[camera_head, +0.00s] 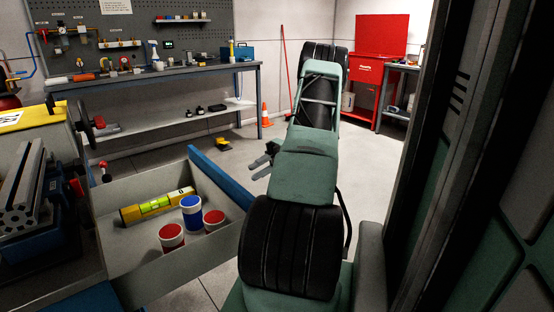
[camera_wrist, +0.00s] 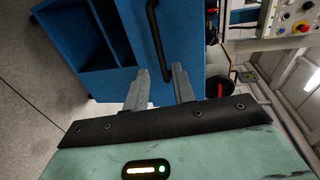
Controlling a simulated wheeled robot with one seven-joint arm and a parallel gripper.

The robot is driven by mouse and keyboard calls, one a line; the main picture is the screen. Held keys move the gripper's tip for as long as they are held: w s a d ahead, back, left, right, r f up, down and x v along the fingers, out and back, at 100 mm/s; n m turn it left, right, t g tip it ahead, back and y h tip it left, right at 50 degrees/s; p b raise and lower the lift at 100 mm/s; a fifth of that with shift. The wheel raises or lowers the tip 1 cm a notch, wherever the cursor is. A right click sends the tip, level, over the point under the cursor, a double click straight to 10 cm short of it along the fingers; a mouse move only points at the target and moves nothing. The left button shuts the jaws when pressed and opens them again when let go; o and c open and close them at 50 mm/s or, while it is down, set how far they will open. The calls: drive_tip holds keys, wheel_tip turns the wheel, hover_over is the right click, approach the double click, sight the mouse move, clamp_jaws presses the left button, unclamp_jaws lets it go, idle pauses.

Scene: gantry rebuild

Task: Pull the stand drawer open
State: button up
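The stand drawer (camera_head: 165,270) is pulled out from the stand at the left in the head view. Its blue front (camera_head: 222,180) stands clear of the stand, and the grey inside shows. The black bar handle (camera_wrist: 155,40) is on the blue front in the wrist view; in the head view it is hidden. My gripper (camera_head: 263,164) is to the right of the drawer front. In the wrist view my gripper's fingers (camera_wrist: 158,78) are apart with nothing clamped between them. The handle's lower end shows between the fingertips; whether they touch it I cannot tell.
The drawer holds a yellow level (camera_head: 157,205), a blue can (camera_head: 191,212) and two red cans (camera_head: 172,237). A vise (camera_head: 45,215) sits on the stand. A workbench (camera_head: 150,80), an orange cone (camera_head: 266,116) and a red cabinet (camera_head: 372,80) stand behind. Floor beyond the drawer is mostly clear.

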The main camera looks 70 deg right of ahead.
drive_tip(key=v, duration=0.8)
idle(0.4)
